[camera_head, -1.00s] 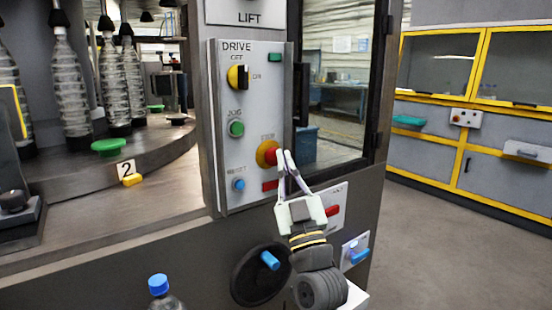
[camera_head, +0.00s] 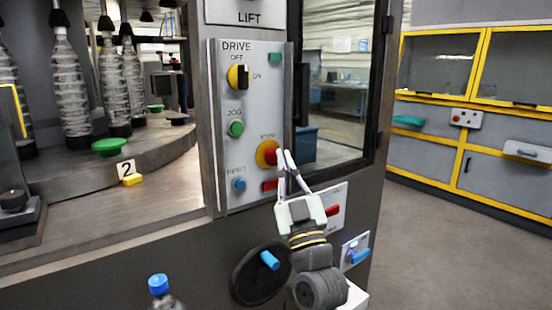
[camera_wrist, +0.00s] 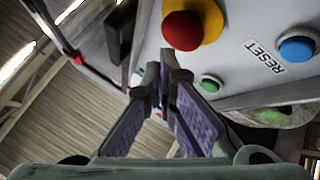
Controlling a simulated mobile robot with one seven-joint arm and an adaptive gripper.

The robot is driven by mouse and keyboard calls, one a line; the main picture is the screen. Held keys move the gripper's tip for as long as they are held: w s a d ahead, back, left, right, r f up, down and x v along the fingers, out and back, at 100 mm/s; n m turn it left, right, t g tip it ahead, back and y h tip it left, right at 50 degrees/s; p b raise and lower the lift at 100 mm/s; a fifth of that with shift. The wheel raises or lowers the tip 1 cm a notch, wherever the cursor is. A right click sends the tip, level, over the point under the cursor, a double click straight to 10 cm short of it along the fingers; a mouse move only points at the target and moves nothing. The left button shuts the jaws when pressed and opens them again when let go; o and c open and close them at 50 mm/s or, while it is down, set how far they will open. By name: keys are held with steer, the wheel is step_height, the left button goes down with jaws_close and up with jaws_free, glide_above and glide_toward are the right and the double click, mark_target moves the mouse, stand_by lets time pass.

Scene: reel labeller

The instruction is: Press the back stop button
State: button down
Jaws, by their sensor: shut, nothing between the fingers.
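A red stop button (camera_head: 273,155) on a yellow ring sits at the lower right of the white DRIVE panel (camera_head: 258,110). The wrist view shows the same red button (camera_wrist: 183,31) at the top centre, right by the fingertips. My gripper (camera_head: 284,152) is shut and empty, its fingertips just right of the button in the head view. In the wrist view the gripper (camera_wrist: 165,75) overlaps the button's lower edge. I cannot tell whether they touch. No label in view says "back".
The panel also holds a blue RESET button (camera_head: 239,184), a green JOG button (camera_head: 236,129) and a yellow-black switch (camera_head: 238,77). A black handwheel (camera_head: 250,288) is below. A blue-capped bottle (camera_head: 158,284) stands at the bottom left. Open floor (camera_head: 450,240) lies to the right.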

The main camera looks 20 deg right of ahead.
steer(key=shift+w, duration=0.15)
steer(key=shift+w+a, duration=0.1)
steer(key=shift+w, duration=0.1)
steer(key=shift+w+a+b, duration=0.15)
steer(key=shift+w+b, duration=0.2)
steer(key=shift+w, duration=0.1)
stand_by(0.6)
steer(key=shift+s, duration=0.1)
steer(key=shift+s+d+b, duration=0.25)
steer(key=shift+s+b, duration=0.2)
steer(key=shift+s, duration=0.3)
steer(key=shift+s+d+b, duration=0.3)
steer(key=shift+s+b, duration=0.05)
steer(key=shift+s, duration=0.45)
steer(key=shift+s+d+b, duration=0.25)
steer(key=shift+s+b, duration=0.05)
steer(key=shift+s, duration=0.45)
steer(key=shift+s+d+b, duration=0.3)
steer(key=shift+s+b, duration=0.05)
steer(key=shift+s, duration=0.45)
